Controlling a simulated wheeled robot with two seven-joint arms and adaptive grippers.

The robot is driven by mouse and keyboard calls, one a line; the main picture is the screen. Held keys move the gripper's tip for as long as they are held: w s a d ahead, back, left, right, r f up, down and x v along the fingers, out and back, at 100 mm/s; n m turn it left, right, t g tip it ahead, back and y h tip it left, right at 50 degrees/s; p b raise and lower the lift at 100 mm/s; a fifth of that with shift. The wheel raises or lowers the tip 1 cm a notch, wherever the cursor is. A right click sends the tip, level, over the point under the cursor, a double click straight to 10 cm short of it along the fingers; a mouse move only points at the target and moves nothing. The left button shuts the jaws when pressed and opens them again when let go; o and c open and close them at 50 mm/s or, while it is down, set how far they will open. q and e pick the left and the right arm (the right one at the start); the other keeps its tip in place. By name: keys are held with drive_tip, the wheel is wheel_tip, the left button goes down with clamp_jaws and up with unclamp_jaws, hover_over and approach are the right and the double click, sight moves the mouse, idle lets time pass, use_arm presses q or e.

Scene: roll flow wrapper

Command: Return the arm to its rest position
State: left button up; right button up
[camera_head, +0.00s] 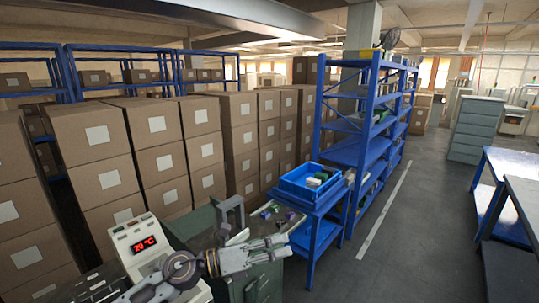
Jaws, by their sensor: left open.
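My left gripper (283,244) is open in the lower middle of the head view. Its arm comes in from the bottom left and reaches right, over the front of a green-grey machine (245,286). I see nothing between its fingers. My right gripper is not in view.
A control panel (143,244) with a red temperature display stands close to my left arm. Small items (268,212) lie on the machine behind the gripper. A blue bin (296,188) sits on a blue stand (318,235). Stacked cartons (95,140) fill the left.

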use_arm(q)
drive_tip(key=w+a+r+n+t+y, duration=0.4)
drive_tip(key=a+n+t, duration=0.2)
drive_tip(key=n+t, duration=0.8)
drive_tip(key=w+a+f+n+y, duration=0.2)
drive_tip(key=a+f+n+y, duration=0.2)
drive_tip(key=a+n+y, duration=0.5)
drive_tip(key=s+a+f+n+g+y, duration=0.2)
drive_tip(key=a+f+n+y, duration=0.1)
drive_tip(key=f+n, duration=0.3)
drive_tip(key=s+a+f+n+g+y, duration=0.2)
drive_tip(key=a+f+n+g, duration=0.1)
drive_tip(key=f+n, duration=0.25)
drive_tip(key=s+a+f+n+g, duration=0.1)
drive_tip(key=s+f+n+g, duration=0.3)
drive_tip(key=s+f, duration=0.55)
drive_tip(key=s+a+f+n+g, duration=0.2)
drive_tip(key=s+f+g, duration=0.5)
drive_tip(key=s, duration=0.5)
drive_tip(key=s+f+g, duration=0.1)
drive_tip(key=s+f, duration=0.2)
drive_tip(key=f, duration=3.1)
drive_tip(key=s+a+f, duration=0.3)
drive_tip(key=s+f, duration=0.6)
drive_tip(key=s, duration=0.1)
drive_tip(key=s+a+f+g, duration=0.1)
drive_tip(key=s+a+f, duration=0.2)
drive_tip(key=s+f, duration=0.7)
drive_tip(key=shift+s+m, duration=0.35)
drive_tip(key=shift+s, duration=0.3)
